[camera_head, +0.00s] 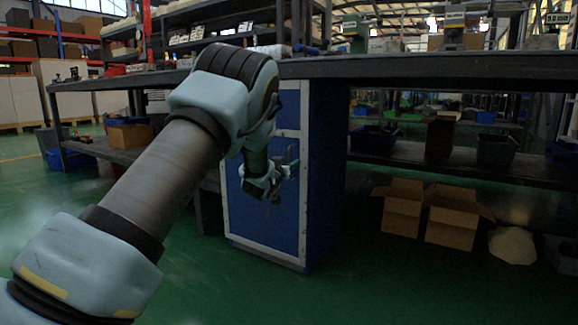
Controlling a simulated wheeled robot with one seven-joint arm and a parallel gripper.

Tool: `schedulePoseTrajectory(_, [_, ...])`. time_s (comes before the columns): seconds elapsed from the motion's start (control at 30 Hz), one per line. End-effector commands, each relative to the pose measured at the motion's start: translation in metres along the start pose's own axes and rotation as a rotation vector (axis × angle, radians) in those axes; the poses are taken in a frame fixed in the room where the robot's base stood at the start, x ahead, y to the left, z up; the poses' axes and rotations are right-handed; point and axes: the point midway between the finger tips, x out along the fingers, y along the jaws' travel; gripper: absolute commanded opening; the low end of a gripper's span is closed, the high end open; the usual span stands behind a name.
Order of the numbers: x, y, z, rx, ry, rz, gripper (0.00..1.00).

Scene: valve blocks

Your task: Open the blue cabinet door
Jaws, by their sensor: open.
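The blue cabinet (326,170) stands under the workbench in the middle of the view. Its blue door (262,228), in a light frame, faces left toward my arm and looks shut. My gripper (286,172) is in front of the upper part of the door, at the end of my arm. Its jaws are open and look empty. The gripper and wrist cover part of the door, and I cannot make out a handle clearly. I cannot tell whether the fingers touch the door.
A dark workbench top (420,67) runs above the cabinet. Two open cardboard boxes (402,212) (453,222) and a pale sack (512,245) lie on the floor to the right. The green floor (200,285) in front of the cabinet is clear.

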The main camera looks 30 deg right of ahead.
Motion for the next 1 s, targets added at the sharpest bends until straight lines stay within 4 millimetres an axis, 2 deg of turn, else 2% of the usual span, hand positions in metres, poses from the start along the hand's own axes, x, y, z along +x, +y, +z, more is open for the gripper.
schedulePoseTrajectory(0.1, [-0.0002,-0.0001,0.0,0.0,0.0,0.0,0.43])
schedulePoseTrajectory(0.5, [-0.0004,-0.0001,0.0001,0.0,0.0,0.0,0.0])
schedulePoseTrajectory(1.0, [-0.0005,0.0,0.0003,0.0,0.0,0.0,0.0])
